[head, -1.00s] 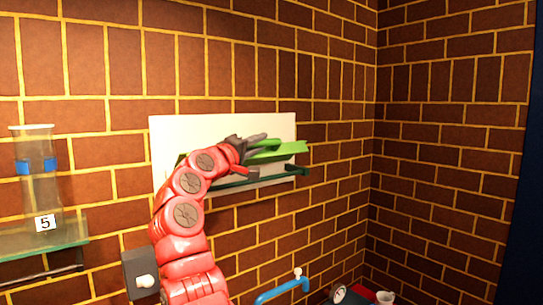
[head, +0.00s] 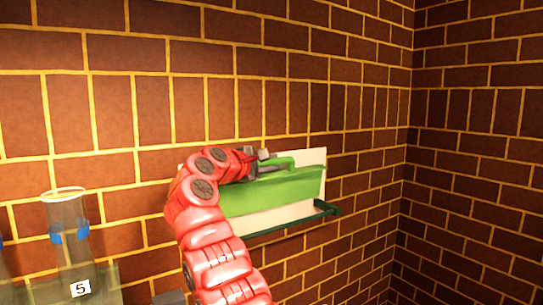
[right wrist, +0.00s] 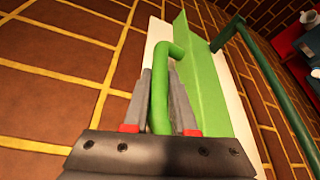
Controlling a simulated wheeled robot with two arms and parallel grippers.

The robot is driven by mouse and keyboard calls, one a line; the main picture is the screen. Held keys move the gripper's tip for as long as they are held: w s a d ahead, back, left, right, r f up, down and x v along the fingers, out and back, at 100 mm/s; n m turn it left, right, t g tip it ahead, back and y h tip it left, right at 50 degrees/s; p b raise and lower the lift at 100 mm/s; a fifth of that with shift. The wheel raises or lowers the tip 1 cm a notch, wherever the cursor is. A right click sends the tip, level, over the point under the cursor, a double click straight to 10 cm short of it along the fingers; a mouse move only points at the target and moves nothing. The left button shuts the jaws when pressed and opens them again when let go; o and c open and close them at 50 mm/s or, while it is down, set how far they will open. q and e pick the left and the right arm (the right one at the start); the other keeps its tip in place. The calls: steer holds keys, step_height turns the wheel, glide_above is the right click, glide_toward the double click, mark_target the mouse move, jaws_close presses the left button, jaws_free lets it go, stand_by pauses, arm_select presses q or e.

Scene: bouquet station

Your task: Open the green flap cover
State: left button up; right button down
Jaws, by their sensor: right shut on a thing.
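The green flap cover (head: 275,192) is on a cream wall panel (head: 314,160) in the head view. It shows as a broad green face, with a green handle (head: 281,162) along its upper part. My right gripper (head: 262,164) is at that handle. In the right wrist view the handle (right wrist: 159,85) runs between the two grey fingers (right wrist: 160,100), which are shut on it, and the flap (right wrist: 205,90) lies just to the right. My red right arm hides the left end of the panel. My left gripper is not in view.
A dark green bar (head: 326,208) sticks out below the flap; it also shows in the right wrist view (right wrist: 275,85). A glass vase (head: 69,235) with a blue band stands at the left, above a label "5" (head: 80,288). Brick walls meet at the right.

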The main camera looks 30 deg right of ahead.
steer(key=shift+w, duration=0.2)
stand_by(0.4)
steer(key=c, duration=1)
jaws_free()
steer(key=shift+s+a, duration=0.1)
